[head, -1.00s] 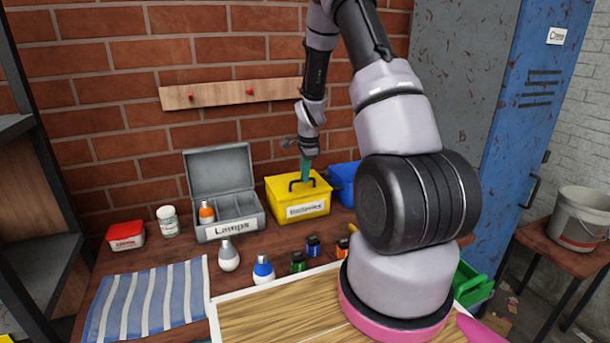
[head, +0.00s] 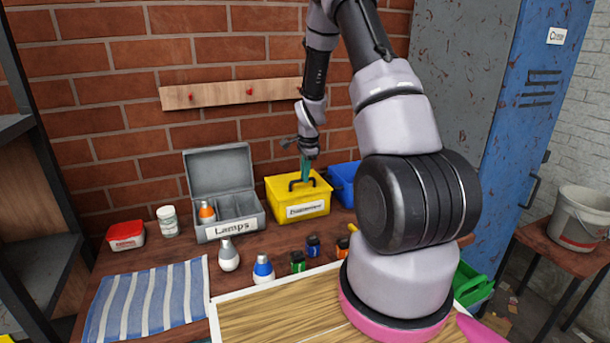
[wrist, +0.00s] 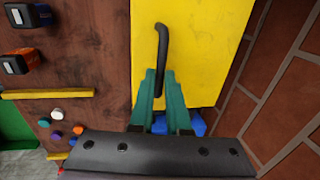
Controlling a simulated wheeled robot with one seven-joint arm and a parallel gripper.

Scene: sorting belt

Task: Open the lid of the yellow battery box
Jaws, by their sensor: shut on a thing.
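The yellow battery box (head: 285,212) stands on the bench against the brick wall, with its lid shut and a white label on its front. A black handle (head: 291,185) sits on top of the lid. My gripper (head: 304,176) is over the right part of the lid, its green fingers at the handle. In the wrist view the yellow lid (wrist: 205,50) fills the upper middle. The black handle (wrist: 162,45) runs down between the two green fingertips of my gripper (wrist: 160,75), which are shut on it.
An open grey Lamps box (head: 228,226) stands left of the yellow box, and a blue bin (head: 343,180) right of it. Several bulbs and small batteries (head: 298,261) lie in front. A wooden peg rail (head: 225,93) is on the wall behind.

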